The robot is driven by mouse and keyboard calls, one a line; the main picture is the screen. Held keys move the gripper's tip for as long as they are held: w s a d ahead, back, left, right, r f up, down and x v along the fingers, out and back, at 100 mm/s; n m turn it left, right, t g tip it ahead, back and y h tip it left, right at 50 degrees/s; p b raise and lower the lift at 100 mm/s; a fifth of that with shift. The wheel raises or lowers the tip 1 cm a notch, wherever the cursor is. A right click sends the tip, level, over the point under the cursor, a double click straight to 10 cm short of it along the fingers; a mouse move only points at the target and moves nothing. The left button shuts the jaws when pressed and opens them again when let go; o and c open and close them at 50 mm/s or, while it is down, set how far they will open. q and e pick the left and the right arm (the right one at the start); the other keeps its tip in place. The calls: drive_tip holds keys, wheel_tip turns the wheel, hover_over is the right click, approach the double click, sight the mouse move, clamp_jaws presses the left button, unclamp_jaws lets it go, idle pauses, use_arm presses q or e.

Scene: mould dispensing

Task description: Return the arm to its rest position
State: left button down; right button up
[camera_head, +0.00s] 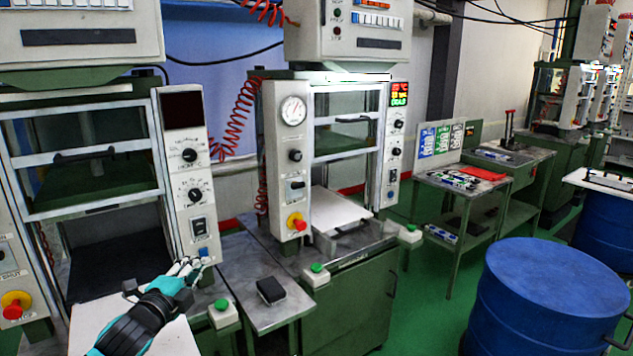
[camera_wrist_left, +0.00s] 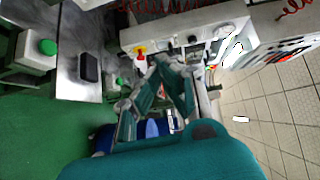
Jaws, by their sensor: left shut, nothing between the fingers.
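My left gripper (camera_head: 190,268) is at the lower left of the head view, on a black and teal wrist. Its fingers are shut with nothing between them. It is in front of the left press's control column (camera_head: 190,180), near its lower end. I cannot tell whether it touches the column. In the left wrist view my left gripper (camera_wrist_left: 160,66) shows with its teal fingers drawn together, pointing toward a press front with a red and yellow button (camera_wrist_left: 140,52). My right gripper is not in view.
A middle press (camera_head: 292,150) stands behind a metal side table (camera_head: 240,275) with a black block (camera_head: 271,291). Green-button boxes (camera_head: 223,314) flank the table. A blue drum (camera_head: 550,290) is at the lower right. Green floor (camera_head: 425,310) is clear between press and drum.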

use_arm(q)
drive_tip(key=s+d+f+n+g+y, duration=0.1)
drive_tip(key=s+d+f+n+g, duration=0.3)
drive_tip(key=s+f, duration=0.5)
drive_tip(key=s+d+f+n+g+y, duration=0.1)
drive_tip(key=s+d+f+n+g, duration=0.1)
drive_tip(key=s+f+n, duration=0.5)
drive_tip(key=s+a+f+n+g+y, duration=0.1)
drive_tip(key=s+f+n+g, duration=0.4)
drive_tip(key=s, duration=0.8)
drive_tip(key=s+f+n+g, duration=0.25)
drive_tip(key=s+f, duration=0.35)
drive_tip(key=s, duration=0.7)
wheel_tip(320, 180, down, 32)
drive_tip(key=s+g+b, duration=0.2)
drive_tip(key=b, duration=0.3)
drive_tip(key=s+a+f+m+b, duration=0.1)
drive_tip(key=s+a+f+b, duration=0.2)
drive_tip(key=s+f, duration=1.2)
wheel_tip(320, 180, down, 3)
drive_tip(key=shift+s+f+g, duration=0.1)
drive_tip(key=shift+s+g, duration=0.25)
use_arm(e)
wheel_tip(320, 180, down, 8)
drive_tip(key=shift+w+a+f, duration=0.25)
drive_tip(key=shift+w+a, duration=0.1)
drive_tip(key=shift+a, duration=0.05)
